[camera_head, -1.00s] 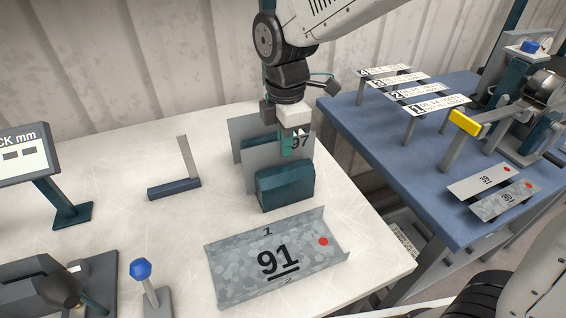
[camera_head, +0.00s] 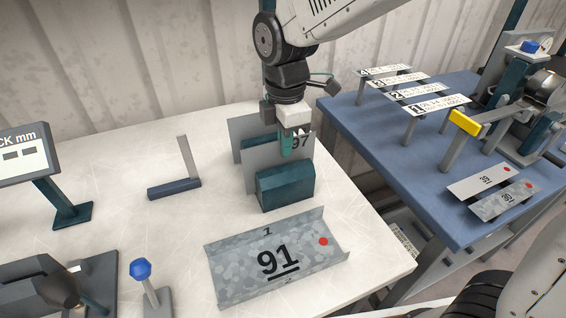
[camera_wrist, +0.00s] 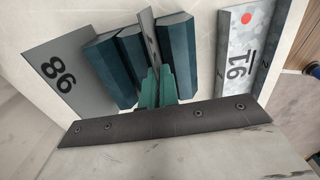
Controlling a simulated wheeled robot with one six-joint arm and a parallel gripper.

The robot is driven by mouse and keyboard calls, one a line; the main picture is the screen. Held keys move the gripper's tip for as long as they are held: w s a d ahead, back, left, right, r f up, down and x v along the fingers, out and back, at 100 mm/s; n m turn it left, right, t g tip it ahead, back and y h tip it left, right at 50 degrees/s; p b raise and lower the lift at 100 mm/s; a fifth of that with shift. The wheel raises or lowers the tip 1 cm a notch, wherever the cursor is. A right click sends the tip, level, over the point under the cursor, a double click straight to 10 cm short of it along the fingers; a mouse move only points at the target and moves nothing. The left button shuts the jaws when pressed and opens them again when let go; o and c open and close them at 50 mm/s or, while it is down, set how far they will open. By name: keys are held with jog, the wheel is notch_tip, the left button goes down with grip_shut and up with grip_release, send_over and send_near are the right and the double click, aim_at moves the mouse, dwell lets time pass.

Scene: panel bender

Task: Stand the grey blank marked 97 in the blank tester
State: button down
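The grey blank marked 97 (camera_head: 299,150) stands upright between dark teal rack blocks (camera_head: 286,190) on the white table. My gripper (camera_head: 287,146) points down at its top edge. In the wrist view, the green fingertips (camera_wrist: 157,86) are close together with the thin blank (camera_wrist: 149,35) between them, and they look shut on it. Most of the blank's face is hidden by the fingers and front block. A second grey blank (camera_wrist: 62,75) stands beside it in the rack, its marking reading 86 or 98 upside down. Which device is the blank tester I cannot tell.
A speckled bent panel marked 91 (camera_head: 277,262) lies in front of the rack. A low stand (camera_head: 174,188) with an upright grey strip is at left. A display reading "CK mm" (camera_head: 25,155) and a blue-knobbed lever (camera_head: 141,269) are farther left. A blue table (camera_head: 375,150) is at right.

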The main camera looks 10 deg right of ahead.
notch_tip(320, 180, up, 11)
dwell(1.7)
dwell(1.6)
